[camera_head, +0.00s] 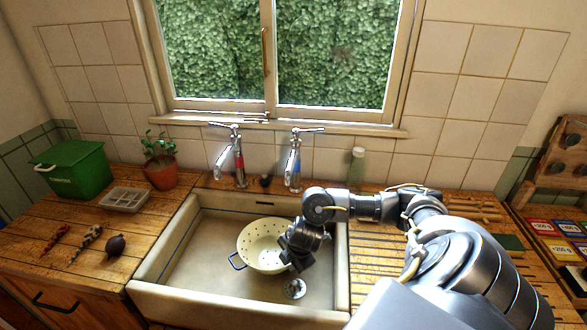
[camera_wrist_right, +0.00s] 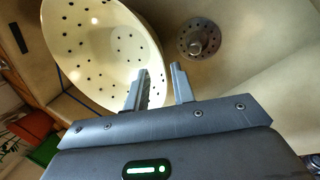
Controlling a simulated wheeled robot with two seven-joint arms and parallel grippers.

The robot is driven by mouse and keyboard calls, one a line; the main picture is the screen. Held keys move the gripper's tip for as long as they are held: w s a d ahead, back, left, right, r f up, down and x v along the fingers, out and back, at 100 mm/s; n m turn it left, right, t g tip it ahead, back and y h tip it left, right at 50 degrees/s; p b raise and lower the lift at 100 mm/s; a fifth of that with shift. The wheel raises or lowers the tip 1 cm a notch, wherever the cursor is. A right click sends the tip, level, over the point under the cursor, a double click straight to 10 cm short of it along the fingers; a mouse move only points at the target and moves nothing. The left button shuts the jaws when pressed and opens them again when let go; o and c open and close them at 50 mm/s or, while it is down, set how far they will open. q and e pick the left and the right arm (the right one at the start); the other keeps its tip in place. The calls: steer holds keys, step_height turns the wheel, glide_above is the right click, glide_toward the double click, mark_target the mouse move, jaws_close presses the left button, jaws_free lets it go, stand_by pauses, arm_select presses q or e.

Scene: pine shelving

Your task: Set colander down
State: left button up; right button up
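The cream colander (camera_head: 262,243) with dark holes and a dark handle is inside the sink basin (camera_head: 190,265), left of the drain. It looks roughly upright; its underside is hidden, so contact with the basin floor cannot be seen directly. It fills the upper left of the right wrist view (camera_wrist_right: 95,45). My right gripper (camera_head: 290,255) is at the colander's right rim. In the right wrist view its fingers (camera_wrist_right: 158,85) stand apart, one over the colander's inside and one outside its rim, with a visible gap. My left gripper is not in view.
The metal drain (camera_head: 294,289) lies just right of the colander. Two taps (camera_head: 238,165) (camera_head: 293,168) stand behind the sink. A plant pot (camera_head: 161,172), grey tray (camera_head: 124,200) and green bin (camera_head: 72,168) are on the left counter. The basin's left side is clear.

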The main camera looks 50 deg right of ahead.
steer(key=p+v, duration=0.2)
steer(key=v, duration=0.5)
steer(key=shift+r, duration=0.2)
